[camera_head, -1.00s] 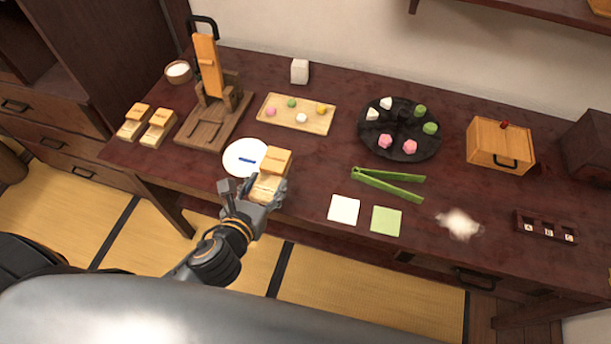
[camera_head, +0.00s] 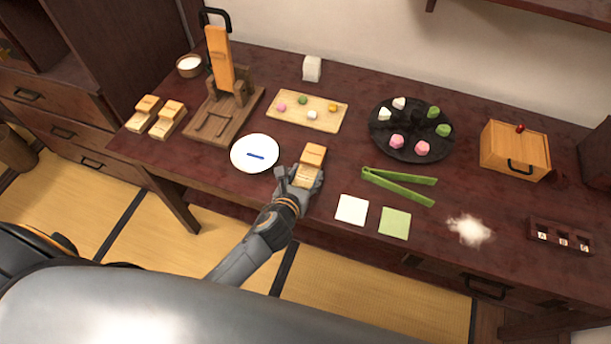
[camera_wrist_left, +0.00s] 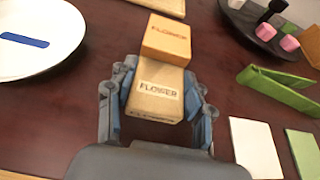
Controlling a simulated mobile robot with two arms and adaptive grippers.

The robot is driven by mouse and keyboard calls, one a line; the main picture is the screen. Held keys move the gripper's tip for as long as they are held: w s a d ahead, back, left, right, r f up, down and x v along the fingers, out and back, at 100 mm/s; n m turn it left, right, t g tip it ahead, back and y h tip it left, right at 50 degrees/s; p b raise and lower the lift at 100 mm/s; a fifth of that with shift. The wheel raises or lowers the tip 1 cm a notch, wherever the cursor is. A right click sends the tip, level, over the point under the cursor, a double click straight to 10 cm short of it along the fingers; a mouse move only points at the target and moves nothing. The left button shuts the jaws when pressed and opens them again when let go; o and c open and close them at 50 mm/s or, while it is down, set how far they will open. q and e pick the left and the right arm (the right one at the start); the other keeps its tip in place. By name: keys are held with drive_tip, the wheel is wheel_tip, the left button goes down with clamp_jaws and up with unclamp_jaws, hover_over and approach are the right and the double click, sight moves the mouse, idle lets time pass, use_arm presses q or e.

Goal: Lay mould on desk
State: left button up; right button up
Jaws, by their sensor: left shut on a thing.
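The mould is a pale wooden block with a raised orange-brown end, both marked "FLOWER"; the wrist view shows the mould (camera_wrist_left: 155,92) between my fingers. In the head view the mould (camera_head: 313,155) is at the front edge of the dark desk (camera_head: 330,180), right of the white plate. My left gripper (camera_head: 302,178) is shut on its near, pale part; it also shows in the left wrist view (camera_wrist_left: 158,105). The mould lies level at or just above the desk top; I cannot tell whether it touches. My right gripper is not in view.
The white plate (camera_head: 240,161) with a blue mark is left of the mould. Green tongs (camera_head: 400,190), a white square (camera_head: 352,209) and a green square (camera_head: 395,223) are to the right.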

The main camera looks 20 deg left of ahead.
use_arm(q)
drive_tip(key=shift+f, duration=0.15)
drive_tip(key=o, duration=1.2)
drive_tip(key=shift+r, duration=0.2)
drive_tip(key=v, duration=1.2)
drive_tip(key=shift+f, duration=0.1)
